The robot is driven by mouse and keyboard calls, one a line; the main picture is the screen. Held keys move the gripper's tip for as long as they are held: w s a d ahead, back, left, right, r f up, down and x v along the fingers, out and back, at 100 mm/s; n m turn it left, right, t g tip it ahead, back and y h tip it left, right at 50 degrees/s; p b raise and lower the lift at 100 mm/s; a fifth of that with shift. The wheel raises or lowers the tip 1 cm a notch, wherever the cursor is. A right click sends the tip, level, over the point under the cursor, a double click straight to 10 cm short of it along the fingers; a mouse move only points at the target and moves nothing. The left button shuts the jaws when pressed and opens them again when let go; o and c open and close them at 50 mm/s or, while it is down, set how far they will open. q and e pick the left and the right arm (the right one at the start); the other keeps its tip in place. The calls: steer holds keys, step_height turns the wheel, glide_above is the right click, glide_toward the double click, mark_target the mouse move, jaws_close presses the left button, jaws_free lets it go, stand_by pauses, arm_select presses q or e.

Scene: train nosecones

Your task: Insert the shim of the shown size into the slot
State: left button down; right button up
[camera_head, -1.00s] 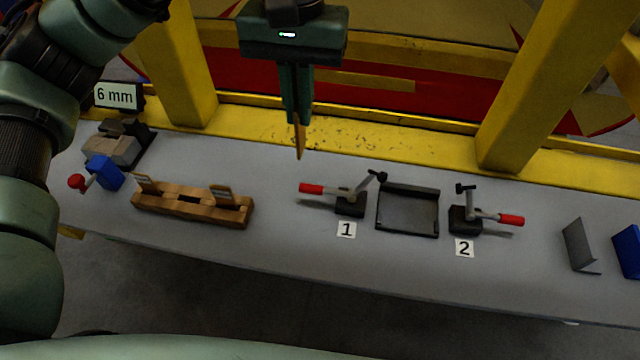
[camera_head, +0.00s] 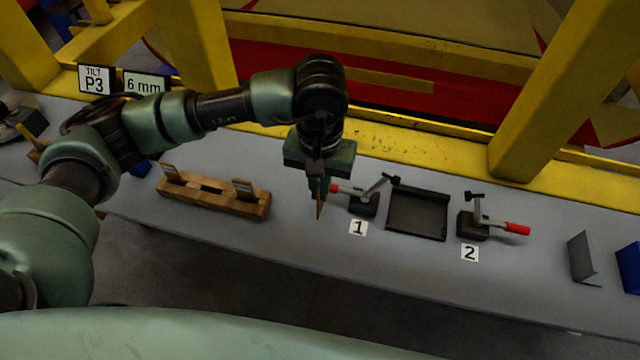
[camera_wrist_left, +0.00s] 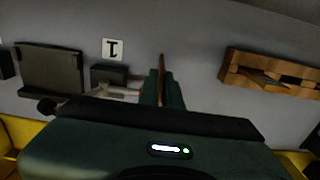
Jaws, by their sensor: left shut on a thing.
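My left gripper (camera_head: 318,188) is shut on a thin brown shim (camera_head: 319,209), which points down from the fingertips. They hang in front of the red handle of clamp 1, left of the dark tray-like fixture (camera_head: 418,235). The left wrist view also shows the gripper (camera_wrist_left: 162,90), the shim (camera_wrist_left: 162,62) and the fixture (camera_wrist_left: 50,70). A sign reads "6 mm" (camera_head: 145,86). I cannot make out a narrow slot. My right gripper is out of view.
Clamp 1 (camera_head: 364,204) and clamp 2 (camera_head: 472,224), both red-handled, flank the fixture. A grey angled plate (camera_head: 582,258) and a blue block (camera_head: 629,268) stand at the right. Yellow posts (camera_head: 540,90) rise behind the grey table. A sign reads "TILT P3" (camera_head: 96,80).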

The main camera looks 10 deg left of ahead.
arm_select(q)
steer(key=shift+f, duration=0.3)
steer(key=shift+f, duration=0.15)
steer(key=c, duration=1.6)
jaws_free()
